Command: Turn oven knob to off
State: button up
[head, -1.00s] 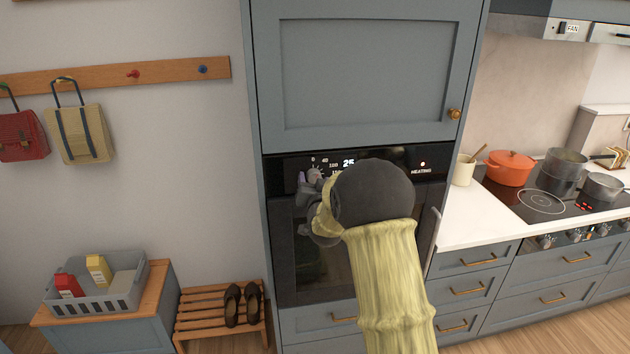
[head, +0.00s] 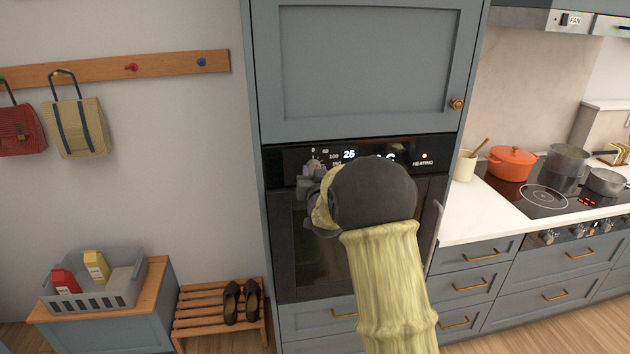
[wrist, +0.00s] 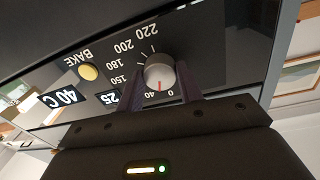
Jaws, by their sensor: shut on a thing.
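The oven knob (wrist: 158,72) is a round grey dial with a red pointer line on the black oven panel. In the wrist view its pointer lies between the printed 0 and 40. My gripper (wrist: 160,76) has one dark finger on each side of the knob and is shut on it. In the head view my gripper (head: 309,174) is at the panel's left end, and my wrist covers part of the oven door. The display (wrist: 60,98) reads 40 C, and a smaller readout (wrist: 111,98) shows 25. The HEATING lamp (head: 424,156) is lit.
A yellow round button (wrist: 88,72) sits beside the word BAKE. A cabinet door (head: 365,70) is above the oven. A counter with an orange pot (head: 512,165) is to the right. A shoe rack (head: 215,315) and a grey basket (head: 120,290) stand low on the left.

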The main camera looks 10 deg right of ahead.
jog(key=shift+f+n+b, duration=0.1)
jog(key=shift+n+b, duration=1.9)
jog(key=shift+b, duration=0.15)
jog(key=o, duration=1)
jog(key=shift+s, duration=0.1)
jog(key=s+b, duration=0.1)
jog(key=s, duration=0.4)
jog(key=s+b, duration=0.2)
jog(key=s, duration=0.4)
jog(key=s+a+b, duration=0.1)
jog(key=s, duration=0.5)
jog(key=shift+s+f+b, duration=0.15)
jog(key=shift+f+b, duration=0.05)
jog(key=shift+b, duration=0.2)
